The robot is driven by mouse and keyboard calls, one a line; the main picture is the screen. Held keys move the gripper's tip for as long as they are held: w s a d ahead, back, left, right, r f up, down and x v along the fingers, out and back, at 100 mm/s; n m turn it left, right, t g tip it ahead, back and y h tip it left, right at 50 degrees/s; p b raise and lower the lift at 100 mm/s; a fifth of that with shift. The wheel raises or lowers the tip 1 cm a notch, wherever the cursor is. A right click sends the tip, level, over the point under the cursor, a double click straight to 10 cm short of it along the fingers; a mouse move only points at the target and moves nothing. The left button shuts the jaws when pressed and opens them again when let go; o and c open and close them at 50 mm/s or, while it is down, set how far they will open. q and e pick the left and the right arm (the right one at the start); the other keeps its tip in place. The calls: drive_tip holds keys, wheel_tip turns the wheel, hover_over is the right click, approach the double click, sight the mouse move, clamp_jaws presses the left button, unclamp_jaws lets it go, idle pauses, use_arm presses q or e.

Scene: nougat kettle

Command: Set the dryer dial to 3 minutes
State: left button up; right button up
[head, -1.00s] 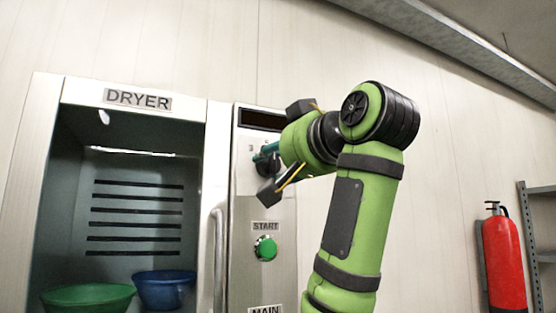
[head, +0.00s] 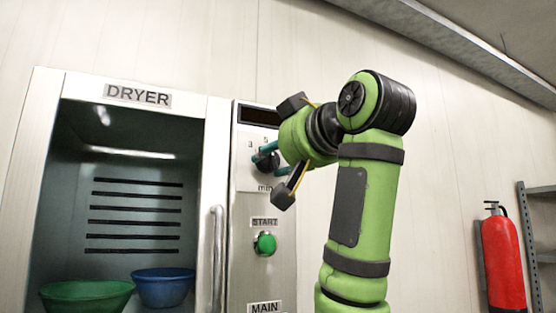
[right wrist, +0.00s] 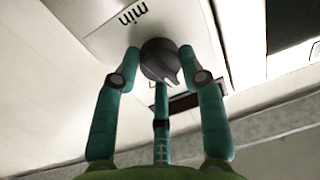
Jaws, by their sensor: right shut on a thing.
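The dryer (head: 215,120) stands at the left of the head view, with a narrow control panel on its right side. The dark round dial (head: 268,163) is on the upper panel, above the "min" label, with a 3 and a 5 printed near it. My right gripper (head: 264,154) is at the dial, its teal fingers around it. In the right wrist view the dial (right wrist: 159,61) sits between the fingertips, gripped, with a light pointer mark on its edge. Which number the pointer meets cannot be told. My left gripper is out of view.
A green START button (head: 265,243) is below the dial, and a MAIN label (head: 265,307) is lower. A vertical handle (head: 217,260) runs beside the panel. A green bowl (head: 86,296) and a blue bowl (head: 163,287) stand inside the dryer. A red extinguisher (head: 503,265) is at right.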

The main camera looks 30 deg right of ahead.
drive_tip(key=n, duration=0.2)
drive_tip(key=shift+s+r+n+b, duration=0.1)
drive_tip(key=shift+r+n+b, duration=0.1)
drive_tip(key=shift+n+b, duration=0.1)
drive_tip(key=shift+a+n, duration=0.1)
drive_tip(key=shift+n, duration=1.4)
